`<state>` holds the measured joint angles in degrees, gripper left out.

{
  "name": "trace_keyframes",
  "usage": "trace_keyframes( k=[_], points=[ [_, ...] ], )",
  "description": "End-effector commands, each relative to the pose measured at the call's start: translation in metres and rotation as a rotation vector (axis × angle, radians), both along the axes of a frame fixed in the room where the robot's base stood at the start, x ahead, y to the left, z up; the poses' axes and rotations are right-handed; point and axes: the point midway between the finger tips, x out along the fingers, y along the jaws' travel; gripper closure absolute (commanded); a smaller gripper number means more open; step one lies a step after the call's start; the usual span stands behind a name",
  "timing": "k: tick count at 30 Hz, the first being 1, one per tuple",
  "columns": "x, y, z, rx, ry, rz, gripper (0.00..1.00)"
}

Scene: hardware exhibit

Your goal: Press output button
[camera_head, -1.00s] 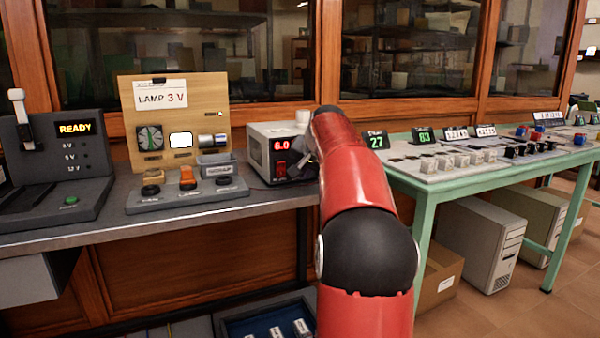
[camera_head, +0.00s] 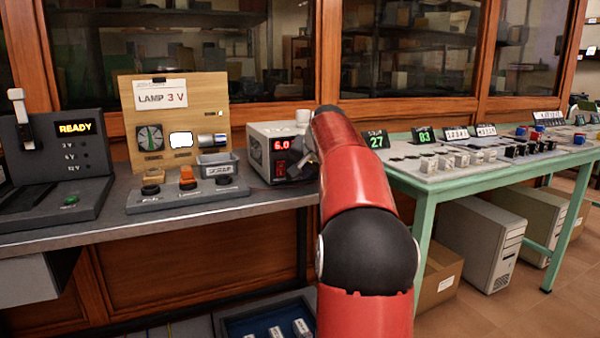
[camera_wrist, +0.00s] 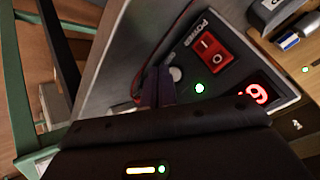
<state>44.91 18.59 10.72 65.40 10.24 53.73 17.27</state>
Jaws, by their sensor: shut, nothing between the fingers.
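The power supply is a pale box (camera_head: 258,152) with a dark front and a red "6.0" display on the bench in the head view. In the wrist view its panel (camera_wrist: 240,67) appears tilted, with a red POWER rocker switch (camera_wrist: 213,50), a lit green light (camera_wrist: 199,87) and a small round grey button (camera_wrist: 176,74). No output label is readable. My gripper (camera_wrist: 159,76) is shut and empty, its dark fingertips right beside the round button, partly in front of the panel. I cannot tell whether they touch it. In the head view my arm mostly hides the gripper.
Left of the supply stand a wooden lamp board (camera_head: 208,90), a grey control box (camera_head: 186,194) with knobs, and a READY console (camera_head: 75,157). A green table (camera_head: 425,184) with several switches and displays is at right. Glass cabinets stand behind.

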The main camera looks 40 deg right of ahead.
Motion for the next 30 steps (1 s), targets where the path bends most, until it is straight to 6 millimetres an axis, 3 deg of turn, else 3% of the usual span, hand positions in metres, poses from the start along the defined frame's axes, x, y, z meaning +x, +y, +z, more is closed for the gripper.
trace_keyframes(
  k=[30],
  points=[
    [0.0087, -0.0022, -0.0001, 0.0, 0.0, 0.0, 1.0]
  ],
)
